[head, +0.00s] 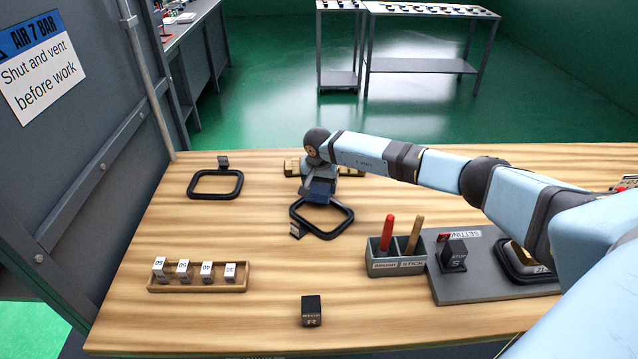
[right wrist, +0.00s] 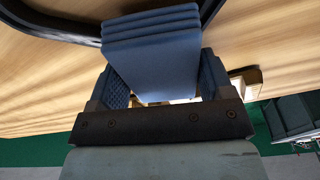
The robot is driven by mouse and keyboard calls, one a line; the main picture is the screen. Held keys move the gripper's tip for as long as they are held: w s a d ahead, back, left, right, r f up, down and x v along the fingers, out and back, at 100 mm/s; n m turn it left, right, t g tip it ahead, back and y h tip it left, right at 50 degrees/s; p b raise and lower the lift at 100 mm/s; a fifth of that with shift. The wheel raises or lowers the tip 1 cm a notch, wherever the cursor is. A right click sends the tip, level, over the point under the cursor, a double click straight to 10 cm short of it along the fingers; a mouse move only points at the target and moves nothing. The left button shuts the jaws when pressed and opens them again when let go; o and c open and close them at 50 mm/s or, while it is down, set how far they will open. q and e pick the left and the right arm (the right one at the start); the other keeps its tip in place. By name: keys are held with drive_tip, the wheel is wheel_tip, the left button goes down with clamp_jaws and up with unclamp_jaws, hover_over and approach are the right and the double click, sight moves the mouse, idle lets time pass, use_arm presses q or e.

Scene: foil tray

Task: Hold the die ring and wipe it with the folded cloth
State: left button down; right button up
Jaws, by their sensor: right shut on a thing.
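My right gripper (head: 318,184) is shut on a folded blue cloth (right wrist: 152,55), which hangs down between its fingers. The cloth also shows in the head view (head: 321,191), at the far edge of a black die ring (head: 343,226) with a small dark tag. The ring lies on the table in the middle. In the right wrist view the dark ring (right wrist: 50,28) passes close by the cloth's end; I cannot tell whether they touch. A second black ring (head: 215,198) lies at the back left. My left gripper is out of view.
Front left is a wooden rack (head: 195,288) of numbered cubes. A dark block (head: 311,311) marked R stands at front centre. Right of the ring are a grey two-slot holder (head: 397,268) and a dark plate (head: 470,289) bearing a block and another ring. The table's left middle is clear.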

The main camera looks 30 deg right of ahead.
sight(352, 210)
drive_tip(key=shift+s+d+r+p, duration=0.15)
drive_tip(key=shift+s+p, duration=0.15)
drive_tip(key=shift+s, duration=0.3)
drive_tip(key=shift+s+d+r+p, duration=0.15)
drive_tip(key=shift+s+p, duration=0.1)
drive_tip(key=shift+s, duration=0.3)
drive_tip(key=shift+s+d+f+p, duration=0.15)
drive_tip(key=shift+s+d+p, duration=0.15)
drive_tip(key=shift+s, duration=0.8)
drive_tip(key=shift+s+d+f+p, duration=0.15)
drive_tip(key=shift+s+p, duration=0.2)
drive_tip(key=shift+s, duration=0.7)
drive_tip(key=shift+s+d+f+p, duration=0.1)
drive_tip(key=shift+s+d+p, duration=0.2)
drive_tip(key=shift+s, duration=0.8)
drive_tip(key=shift+s+d+p, duration=0.2)
drive_tip(key=shift+s, duration=0.55)
drive_tip(key=shift+s+d+p, duration=0.15)
drive_tip(key=shift+s, duration=0.6)
drive_tip(key=shift+r, duration=0.1)
drive_tip(key=shift+w, duration=0.15)
